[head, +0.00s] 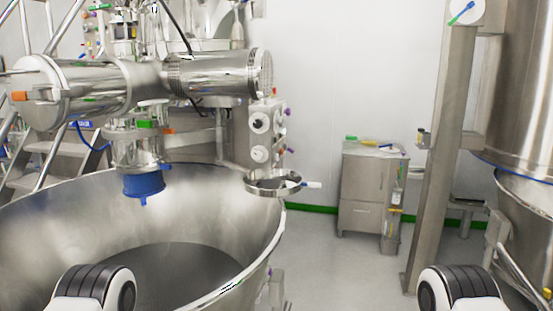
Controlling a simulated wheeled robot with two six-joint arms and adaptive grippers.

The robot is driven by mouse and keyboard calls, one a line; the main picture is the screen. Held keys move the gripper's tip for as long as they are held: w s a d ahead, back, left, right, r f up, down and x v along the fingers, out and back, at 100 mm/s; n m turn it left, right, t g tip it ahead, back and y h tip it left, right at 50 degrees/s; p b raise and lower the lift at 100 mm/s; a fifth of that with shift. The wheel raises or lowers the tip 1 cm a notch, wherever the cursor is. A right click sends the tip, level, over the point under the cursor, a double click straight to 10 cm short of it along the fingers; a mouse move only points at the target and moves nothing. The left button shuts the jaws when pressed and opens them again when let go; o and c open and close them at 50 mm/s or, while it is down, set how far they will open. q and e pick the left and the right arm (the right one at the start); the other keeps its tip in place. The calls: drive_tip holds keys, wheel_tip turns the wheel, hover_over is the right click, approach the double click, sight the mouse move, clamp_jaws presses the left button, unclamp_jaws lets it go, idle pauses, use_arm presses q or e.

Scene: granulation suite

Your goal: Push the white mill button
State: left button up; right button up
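A steel control box (240,143) hangs under the horizontal mill motor (215,74), left of the picture's middle. Its front bears an upper round control (259,122) with a pale ring and dark centre. Below it is a round white control (259,154), which looks like a white button. Labels are too small to read, so I cannot tell which is the mill button. Neither gripper is in view. Only rounded black-and-white parts of my arms show at the bottom left and bottom right, well apart from the box.
A large steel bowl (255,225) fills the lower left, in front of and below the box. A small round steel tray (262,187) sticks out under the box. A steel cabinet (367,188) stands behind, and a steel post (441,150) at right. Floor between them is clear.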

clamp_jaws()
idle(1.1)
